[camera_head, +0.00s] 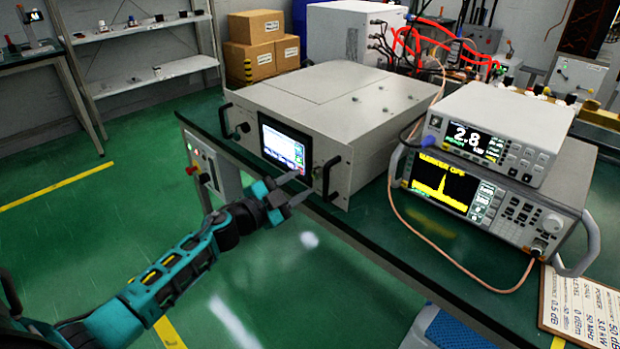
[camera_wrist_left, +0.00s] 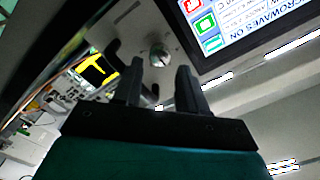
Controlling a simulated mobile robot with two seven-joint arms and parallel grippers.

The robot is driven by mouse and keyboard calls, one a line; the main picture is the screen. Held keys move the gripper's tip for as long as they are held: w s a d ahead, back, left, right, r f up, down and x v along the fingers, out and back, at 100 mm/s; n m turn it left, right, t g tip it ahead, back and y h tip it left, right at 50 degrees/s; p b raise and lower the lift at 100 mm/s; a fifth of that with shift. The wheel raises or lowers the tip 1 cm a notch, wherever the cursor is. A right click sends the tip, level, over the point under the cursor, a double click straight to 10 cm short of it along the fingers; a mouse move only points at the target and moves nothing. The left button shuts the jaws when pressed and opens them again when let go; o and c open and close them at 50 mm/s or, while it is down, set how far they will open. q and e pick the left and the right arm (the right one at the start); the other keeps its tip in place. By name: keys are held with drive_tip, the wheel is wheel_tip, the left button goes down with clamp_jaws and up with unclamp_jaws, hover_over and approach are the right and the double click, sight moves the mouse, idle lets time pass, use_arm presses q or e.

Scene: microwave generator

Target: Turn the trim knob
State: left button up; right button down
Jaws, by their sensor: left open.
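The microwave generator (camera_head: 335,105) is a large pale box on the green bench, with a lit screen (camera_head: 284,146) on its front panel. A small round silver knob (camera_head: 317,171) sits on the panel right of the screen; it also shows in the left wrist view (camera_wrist_left: 160,55), beyond the fingertips. I cannot read a label on it. My left gripper (camera_head: 305,183) is open and empty in front of the panel's right end. In the left wrist view, its two dark fingers (camera_wrist_left: 158,75) point toward the knob, which lies between their lines and apart from them. My right gripper is not in view.
A black handle (camera_head: 331,178) stands out beside the knob. Another dark knob (camera_head: 244,127) sits left of the screen. A stacked meter (camera_head: 497,131) and spectrum analyser (camera_head: 490,195), with a copper-coloured cable, stand to the right. The floor before the bench is clear.

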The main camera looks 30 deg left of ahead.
sight(314, 175)
use_arm(q)
drive_tip(key=x, duration=0.3)
drive_tip(key=shift+w+d, duration=0.1)
drive_tip(key=shift+w, duration=0.15)
drive_tip(key=shift+w+d, duration=0.1)
drive_tip(key=shift+w, duration=0.3)
drive_tip(key=shift+c, duration=0.4)
clamp_jaws()
